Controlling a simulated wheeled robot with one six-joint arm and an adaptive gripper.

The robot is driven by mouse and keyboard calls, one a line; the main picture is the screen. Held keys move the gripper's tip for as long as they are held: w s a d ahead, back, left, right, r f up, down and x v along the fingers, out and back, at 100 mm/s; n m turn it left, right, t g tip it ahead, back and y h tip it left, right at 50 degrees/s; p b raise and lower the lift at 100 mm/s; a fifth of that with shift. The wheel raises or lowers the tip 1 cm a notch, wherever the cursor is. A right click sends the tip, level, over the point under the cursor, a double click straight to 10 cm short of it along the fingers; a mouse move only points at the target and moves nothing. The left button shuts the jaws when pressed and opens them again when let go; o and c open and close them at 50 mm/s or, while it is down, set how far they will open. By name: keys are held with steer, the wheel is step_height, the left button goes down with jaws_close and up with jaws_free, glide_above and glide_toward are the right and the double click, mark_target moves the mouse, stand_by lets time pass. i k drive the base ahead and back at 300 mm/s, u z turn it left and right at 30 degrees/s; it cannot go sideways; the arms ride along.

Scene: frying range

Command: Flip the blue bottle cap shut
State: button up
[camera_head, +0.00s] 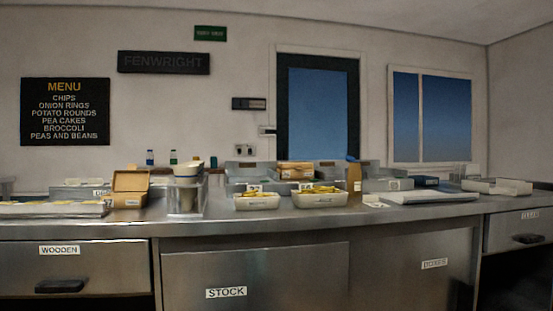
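A small bottle with blue on it (150,158) stands upright at the back left of the steel counter, near the wall. It is tiny in this view, so I cannot tell whether its cap is open or shut. Its lower part is partly hidden by things in front. A similar bottle with green on it (173,157) stands just to its right. My gripper is not in view.
In front of the bottles are an open cardboard box (129,190) and a pale tub in a clear holder (187,197). Two trays of yellow food (257,203) (320,200) sit mid-counter. A white board (430,197) lies at right. Closed drawers (60,270) front the counter.

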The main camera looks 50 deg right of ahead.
mark_target(354, 174)
steer(key=u, duration=0.3)
steer(key=i, duration=1.2)
steer(key=z, duration=5.35)
steer(key=i, duration=1.95)
steer(key=u, duration=0.85)
